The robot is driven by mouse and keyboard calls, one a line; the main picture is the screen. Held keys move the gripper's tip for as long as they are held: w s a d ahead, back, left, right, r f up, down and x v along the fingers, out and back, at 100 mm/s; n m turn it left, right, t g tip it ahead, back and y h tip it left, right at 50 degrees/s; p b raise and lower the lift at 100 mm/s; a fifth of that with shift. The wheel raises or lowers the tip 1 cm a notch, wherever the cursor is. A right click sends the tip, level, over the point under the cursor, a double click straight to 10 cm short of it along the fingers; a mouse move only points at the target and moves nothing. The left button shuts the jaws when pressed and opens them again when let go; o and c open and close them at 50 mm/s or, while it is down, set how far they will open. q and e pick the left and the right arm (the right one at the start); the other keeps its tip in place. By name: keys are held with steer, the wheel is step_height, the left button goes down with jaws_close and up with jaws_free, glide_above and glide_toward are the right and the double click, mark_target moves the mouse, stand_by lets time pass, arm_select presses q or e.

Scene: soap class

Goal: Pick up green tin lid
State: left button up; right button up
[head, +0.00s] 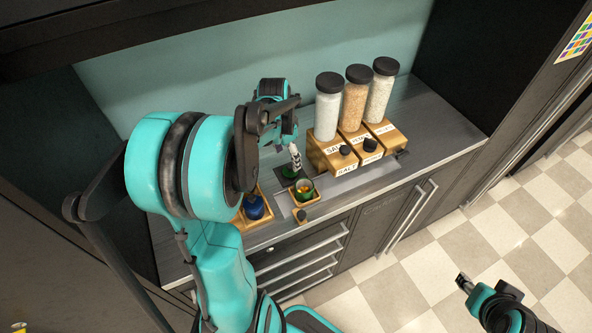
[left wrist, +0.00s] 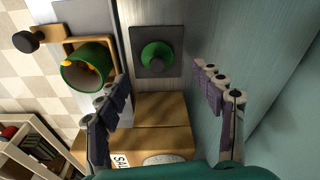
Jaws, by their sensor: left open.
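The green tin lid (left wrist: 156,58) has a round knob and lies on a dark square plate (left wrist: 173,72). In the head view the lid (head: 290,172) is partly covered by my left gripper (head: 295,158), just above it. In the left wrist view my left gripper (left wrist: 162,95) is open and empty. Its fingers are spread, with the lid framed beyond the gap and not touched. The open green tin (left wrist: 87,68) sits in a wooden holder beside the lid, with orange bits inside. My right gripper (head: 464,284) is at the lower right over the floor, far from the lid.
Jars with black caps (head: 328,105) stand on labelled wooden boxes (head: 331,157) right of the lid. A blue object (head: 254,208) sits in a wooden tray at the left front. The teal back wall (head: 230,70) is close behind.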

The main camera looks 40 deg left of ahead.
mark_target(290, 165)
arm_select(q)
steer(key=f, duration=0.1)
steer(key=f+b, duration=0.1)
steer(key=f, duration=0.3)
steer(key=shift+w+d+f+b, duration=0.25)
steer(key=shift+w+d+b, duration=0.05)
steer(key=shift+b, duration=0.1)
steer(key=c, duration=1)
